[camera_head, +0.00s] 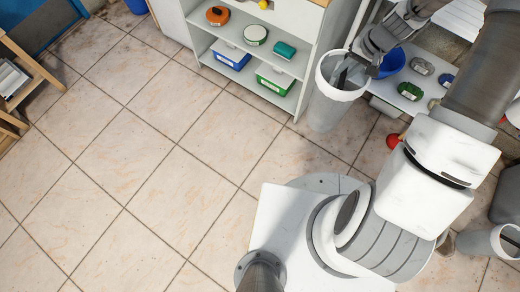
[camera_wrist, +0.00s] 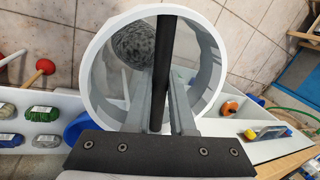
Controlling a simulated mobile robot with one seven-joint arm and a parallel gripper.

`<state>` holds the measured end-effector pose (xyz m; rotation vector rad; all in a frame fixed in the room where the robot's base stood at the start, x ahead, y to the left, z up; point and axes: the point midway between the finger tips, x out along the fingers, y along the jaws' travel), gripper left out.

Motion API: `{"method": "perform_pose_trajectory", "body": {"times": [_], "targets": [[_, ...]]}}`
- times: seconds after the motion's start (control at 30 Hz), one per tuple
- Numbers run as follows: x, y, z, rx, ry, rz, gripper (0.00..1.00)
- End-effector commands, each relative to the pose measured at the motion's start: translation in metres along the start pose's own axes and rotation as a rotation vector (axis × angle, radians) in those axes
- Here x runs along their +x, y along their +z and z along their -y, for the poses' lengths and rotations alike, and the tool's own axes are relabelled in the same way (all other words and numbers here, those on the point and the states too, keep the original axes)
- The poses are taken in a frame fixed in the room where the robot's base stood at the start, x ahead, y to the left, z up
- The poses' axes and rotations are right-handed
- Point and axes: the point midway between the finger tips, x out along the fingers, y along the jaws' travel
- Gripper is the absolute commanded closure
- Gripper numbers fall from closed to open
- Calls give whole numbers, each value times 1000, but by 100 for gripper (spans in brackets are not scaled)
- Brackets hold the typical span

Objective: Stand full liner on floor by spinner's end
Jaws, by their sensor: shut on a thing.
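The liner (camera_head: 325,106) is a tall pale grey, see-through bin with a white rim. It hangs roughly upright from my gripper (camera_head: 346,73), just right of the shelf unit; I cannot tell whether its base touches the floor. In the wrist view the liner's round white rim (camera_wrist: 96,100) surrounds my gripper's fingers (camera_wrist: 163,75), which are shut on a dark bar across its mouth. A grey speckled rounded thing (camera_wrist: 128,42) shows inside the liner. I cannot make out which thing is the spinner.
A white shelf unit (camera_head: 297,65) with small coloured goods stands left of the liner. A low shelf with a blue bowl (camera_head: 392,62) and several packs is to the right. The tiled floor (camera_head: 165,190) at left is clear.

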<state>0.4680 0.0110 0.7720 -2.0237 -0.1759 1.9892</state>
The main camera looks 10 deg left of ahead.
Motion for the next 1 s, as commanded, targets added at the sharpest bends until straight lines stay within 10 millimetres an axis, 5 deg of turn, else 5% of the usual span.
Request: {"method": "perform_pose_trajectory", "body": {"times": [0.03,0.6,0.8,1.0], "targets": [[35,0,-6,13,-4,1,100],[316,17,-5,171,0,-53,100],[372,29,4,226,1,-73,100],[393,36,10,251,1,-81,100]]}}
